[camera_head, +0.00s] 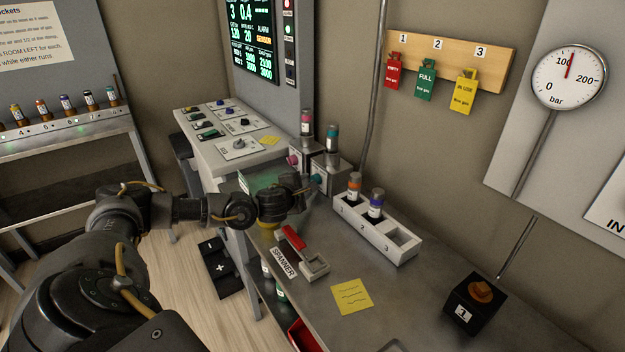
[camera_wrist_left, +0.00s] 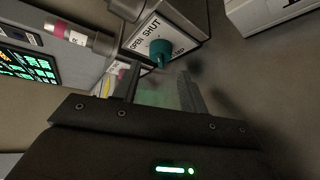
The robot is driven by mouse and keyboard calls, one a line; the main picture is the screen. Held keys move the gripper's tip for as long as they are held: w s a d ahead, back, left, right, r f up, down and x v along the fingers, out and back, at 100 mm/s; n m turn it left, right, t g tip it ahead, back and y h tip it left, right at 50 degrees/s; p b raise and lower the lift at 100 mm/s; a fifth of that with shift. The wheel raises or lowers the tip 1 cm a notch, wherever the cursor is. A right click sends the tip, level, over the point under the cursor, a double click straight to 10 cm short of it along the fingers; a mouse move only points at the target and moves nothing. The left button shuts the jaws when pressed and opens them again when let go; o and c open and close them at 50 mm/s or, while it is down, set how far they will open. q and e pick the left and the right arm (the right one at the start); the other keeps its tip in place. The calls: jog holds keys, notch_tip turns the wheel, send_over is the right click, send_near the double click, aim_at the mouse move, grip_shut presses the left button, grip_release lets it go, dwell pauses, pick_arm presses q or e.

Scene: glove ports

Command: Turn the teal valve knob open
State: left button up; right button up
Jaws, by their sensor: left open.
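The teal valve knob (camera_head: 316,179) sits on the front of a grey valve box (camera_head: 330,170) at the back of the bench, below a teal-banded vial (camera_head: 332,138). In the left wrist view the knob (camera_wrist_left: 160,50) stands out from a plate (camera_wrist_left: 143,33) marked OPEN and SHUT. My left gripper (camera_wrist_left: 159,84) is open and empty, with the knob just beyond its fingertips and roughly between them in the picture. I cannot tell that it touches the knob. In the head view my left gripper (camera_head: 306,190) is beside the box, its fingers small and partly hidden. My right gripper is not in view.
A pink knob (camera_head: 292,160) on a neighbouring box is close to the left. A white rack (camera_head: 375,228) with two vials stands to the right. The bench around the yellow note (camera_head: 352,296) is clear.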

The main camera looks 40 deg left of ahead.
pick_arm(q)
jog(key=p+x, duration=0.1)
jog(key=x, duration=0.4)
jog(key=shift+w+a+f, duration=0.2)
jog(key=shift+w+f, duration=0.05)
jog(key=shift+w, duration=0.35)
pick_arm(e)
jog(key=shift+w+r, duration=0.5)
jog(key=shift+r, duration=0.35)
pick_arm(q)
jog(key=shift+c, duration=0.2)
jog(key=c, duration=0.7)
jog(key=shift+o, duration=0.2)
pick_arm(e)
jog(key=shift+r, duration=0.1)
